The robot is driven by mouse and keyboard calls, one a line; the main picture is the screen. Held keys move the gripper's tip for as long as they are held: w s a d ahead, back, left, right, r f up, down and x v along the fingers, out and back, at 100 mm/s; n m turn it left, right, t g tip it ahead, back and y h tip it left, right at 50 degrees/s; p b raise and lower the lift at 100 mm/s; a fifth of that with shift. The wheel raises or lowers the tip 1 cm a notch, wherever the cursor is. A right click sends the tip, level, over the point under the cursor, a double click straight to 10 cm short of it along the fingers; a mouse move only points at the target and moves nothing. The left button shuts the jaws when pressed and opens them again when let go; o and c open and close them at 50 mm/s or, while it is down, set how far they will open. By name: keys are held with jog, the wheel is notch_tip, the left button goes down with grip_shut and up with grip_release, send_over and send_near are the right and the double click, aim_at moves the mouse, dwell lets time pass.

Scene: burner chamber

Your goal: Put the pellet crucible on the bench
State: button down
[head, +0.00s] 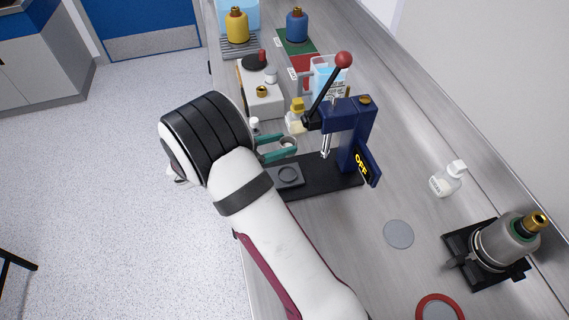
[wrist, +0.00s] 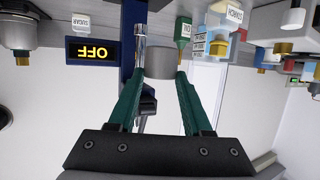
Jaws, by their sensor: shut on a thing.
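My gripper (head: 286,143) has green fingers and is shut on a small grey metal cup, the pellet crucible (head: 288,147). In the wrist view the crucible (wrist: 160,62) sits between the two fingertips, and what is inside it cannot be seen. The grey metal bench (head: 335,240) runs beneath.
The press has a red-knobbed lever (head: 343,60) and an OFF display (head: 362,165). A grey disc (head: 398,234), a red-ringed disc (head: 437,308), a SUGAR bottle (head: 446,180) and a metal vessel (head: 505,242) are at right. A yellow-capped bottle (head: 296,117) stands behind the gripper. Bare bench lies in front of the press.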

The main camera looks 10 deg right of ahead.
notch_tip(320, 180, down, 10)
jog(key=shift+r, duration=0.2)
jog(key=shift+f, duration=0.1)
jog(key=shift+c, duration=1.7)
grip_release()
